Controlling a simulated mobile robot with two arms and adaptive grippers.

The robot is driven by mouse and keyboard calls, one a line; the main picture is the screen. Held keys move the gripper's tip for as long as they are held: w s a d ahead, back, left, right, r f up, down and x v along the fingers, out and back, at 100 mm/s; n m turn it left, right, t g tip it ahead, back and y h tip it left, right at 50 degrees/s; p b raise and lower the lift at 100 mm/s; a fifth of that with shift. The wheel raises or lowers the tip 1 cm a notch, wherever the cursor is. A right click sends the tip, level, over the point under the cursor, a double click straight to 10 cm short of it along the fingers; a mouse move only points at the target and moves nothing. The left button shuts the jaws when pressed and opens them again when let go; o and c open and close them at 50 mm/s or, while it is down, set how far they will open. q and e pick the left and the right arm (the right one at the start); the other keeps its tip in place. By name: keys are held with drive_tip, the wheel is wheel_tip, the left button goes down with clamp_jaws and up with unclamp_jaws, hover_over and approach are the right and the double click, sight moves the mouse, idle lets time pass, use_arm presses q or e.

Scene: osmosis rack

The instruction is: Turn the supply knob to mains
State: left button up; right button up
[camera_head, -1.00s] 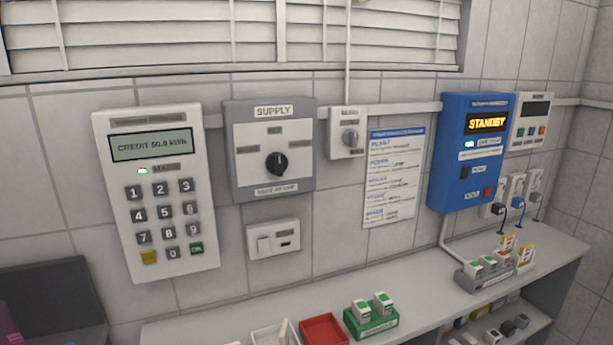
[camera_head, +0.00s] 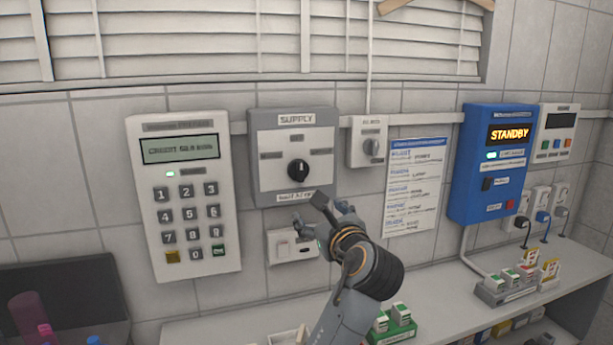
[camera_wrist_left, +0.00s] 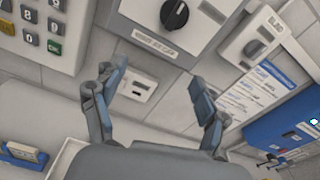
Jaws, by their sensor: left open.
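The supply box (camera_head: 262,140) is a grey box with a pale face on the wall, headed SUPPLY. Its round black knob (camera_head: 298,170) sits low on the face, its pale mark near upright; the small position labels are too blurred to read. My left gripper (camera_head: 318,215) is open and empty, below the knob and apart from it. In the left wrist view the knob (camera_wrist_left: 174,14) is at the top, beyond and between the two spread fingers (camera_wrist_left: 155,95). My right gripper is not in view.
A keypad meter (camera_head: 190,200) hangs left of the supply box. A small switch plate (camera_head: 280,248) is just below, partly behind my gripper. A small knob box (camera_head: 368,140), a notice (camera_head: 415,185) and a blue STANDBY unit (camera_head: 490,165) are to the right. A shelf (camera_head: 450,285) runs underneath.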

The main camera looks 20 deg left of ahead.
sight(301, 174)
use_arm(q)
wheel_tip(301, 174, up, 4)
drive_tip(key=m, duration=0.1)
drive_tip(key=shift+t+y, duration=0.3)
drive_tip(key=p+x, duration=0.3)
drive_tip(key=x, duration=0.9)
drive_tip(key=shift+w+r, duration=0.1)
drive_tip(key=shift+w, duration=0.05)
drive_tip(key=shift+w+a+p, duration=0.25)
drive_tip(key=shift+w+p, duration=0.1)
drive_tip(key=shift+w, duration=0.15)
drive_tip(key=c, duration=1.1)
